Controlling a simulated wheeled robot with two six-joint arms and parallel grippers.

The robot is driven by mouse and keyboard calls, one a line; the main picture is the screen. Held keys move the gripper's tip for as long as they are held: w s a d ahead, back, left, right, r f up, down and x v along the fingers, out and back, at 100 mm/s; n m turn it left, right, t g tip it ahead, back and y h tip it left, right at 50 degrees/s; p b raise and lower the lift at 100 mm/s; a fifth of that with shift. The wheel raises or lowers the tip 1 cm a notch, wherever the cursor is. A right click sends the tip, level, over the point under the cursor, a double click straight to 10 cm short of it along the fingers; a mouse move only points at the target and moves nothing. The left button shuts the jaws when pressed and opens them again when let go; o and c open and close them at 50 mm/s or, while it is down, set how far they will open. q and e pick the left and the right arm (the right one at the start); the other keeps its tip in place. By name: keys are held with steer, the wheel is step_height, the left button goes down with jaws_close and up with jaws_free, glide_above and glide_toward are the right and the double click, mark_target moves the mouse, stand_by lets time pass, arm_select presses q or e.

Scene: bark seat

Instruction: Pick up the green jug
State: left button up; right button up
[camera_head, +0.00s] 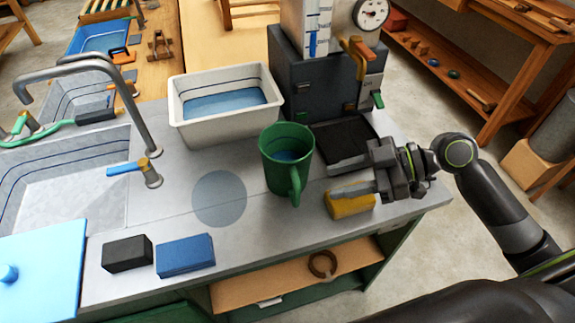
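The green jug (284,161) stands upright on the grey counter, with blue liquid inside. Its handle (296,185) faces the front right. My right gripper (332,181) comes in from the right with its fingers spread and pointing left at the handle. Its fingertips are a short way right of the jug, apart from it, with nothing visible between them. The lower finger overlaps a yellow block in the picture; I cannot tell whether they touch. My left gripper is not in view.
The yellow block (352,207) lies below my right gripper. A white basin (225,128) stands behind left of the jug, and a dark machine (315,85) behind it. A black block (127,253) and a blue block (186,256) lie front left. The counter around the round grey mark (219,198) is clear.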

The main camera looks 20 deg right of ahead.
mark_target(289, 171)
steer(key=shift+p+x, duration=1.05)
steer(key=shift+x, duration=3.85)
steer(key=shift+s+a+f, duration=0.1)
steer(key=shift+a+f, duration=0.2)
steer(key=shift+a, duration=0.2)
jaws_close()
